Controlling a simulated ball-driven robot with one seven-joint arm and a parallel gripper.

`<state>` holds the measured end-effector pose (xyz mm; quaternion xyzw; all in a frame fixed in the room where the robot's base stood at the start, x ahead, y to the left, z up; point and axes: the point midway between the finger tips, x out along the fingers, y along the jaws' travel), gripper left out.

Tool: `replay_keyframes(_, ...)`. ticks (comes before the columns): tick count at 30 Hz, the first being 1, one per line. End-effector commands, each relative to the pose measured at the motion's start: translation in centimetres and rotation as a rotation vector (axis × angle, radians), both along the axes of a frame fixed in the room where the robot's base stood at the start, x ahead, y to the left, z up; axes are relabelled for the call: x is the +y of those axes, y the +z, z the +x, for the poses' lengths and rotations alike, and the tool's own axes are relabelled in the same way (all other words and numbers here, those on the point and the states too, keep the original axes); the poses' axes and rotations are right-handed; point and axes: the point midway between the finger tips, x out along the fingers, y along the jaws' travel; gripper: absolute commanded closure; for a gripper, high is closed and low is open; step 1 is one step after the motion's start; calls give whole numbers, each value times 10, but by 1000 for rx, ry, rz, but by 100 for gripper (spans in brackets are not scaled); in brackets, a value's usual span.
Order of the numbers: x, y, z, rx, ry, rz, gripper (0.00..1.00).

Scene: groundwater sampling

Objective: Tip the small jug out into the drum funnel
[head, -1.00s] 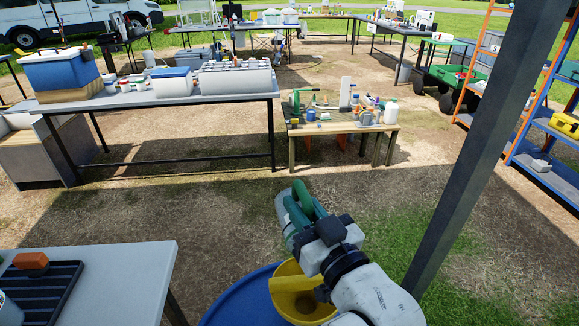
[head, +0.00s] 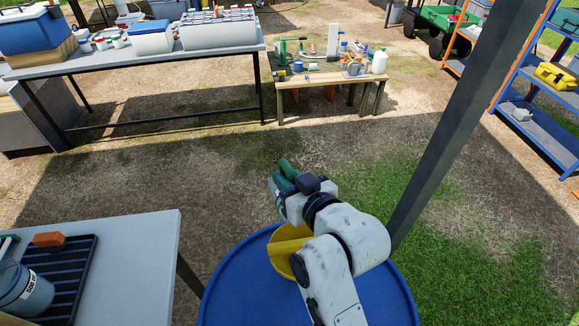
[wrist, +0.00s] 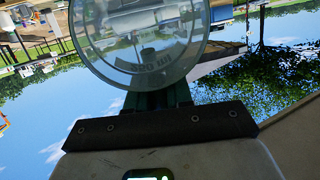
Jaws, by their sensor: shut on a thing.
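The small jug is clear and greyish with a green handle (head: 287,170). Its body shows in the wrist view (wrist: 140,45) as a large round see-through wall, with volume lettering upside down. My gripper (head: 291,182) is shut on the handle; in the wrist view its green part (wrist: 165,97) sits between the jaws. The yellow funnel (head: 284,264) is set on the blue drum (head: 375,300), just below and in front of the gripper. My arm hides part of the funnel. I cannot tell the jug's exact tilt or contents.
A grey table (head: 140,260) at lower left holds a black rack (head: 62,300), an orange block (head: 48,239) and another jug (head: 28,292) marked 500. A dark post (head: 460,120) stands close on the right. A wooden bench (head: 325,79) stands further back.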

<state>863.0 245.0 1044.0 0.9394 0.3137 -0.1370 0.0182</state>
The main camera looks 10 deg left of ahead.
Motion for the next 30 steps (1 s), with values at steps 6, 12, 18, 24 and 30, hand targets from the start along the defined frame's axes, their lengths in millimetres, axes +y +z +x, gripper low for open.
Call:
replay_keyframes(6, 5, 2, 9, 120, 1, -58, 100)
replay_keyframes(12, 9, -3, 18, 239, 0, -116, 100)
replay_keyframes(18, 12, -4, 25, 351, -1, -173, 100)
replay_keyframes(24, 16, -8, 33, 518, 0, -253, 100)
replay_keyframes(30, 19, 1, 38, 691, 0, -338, 100)
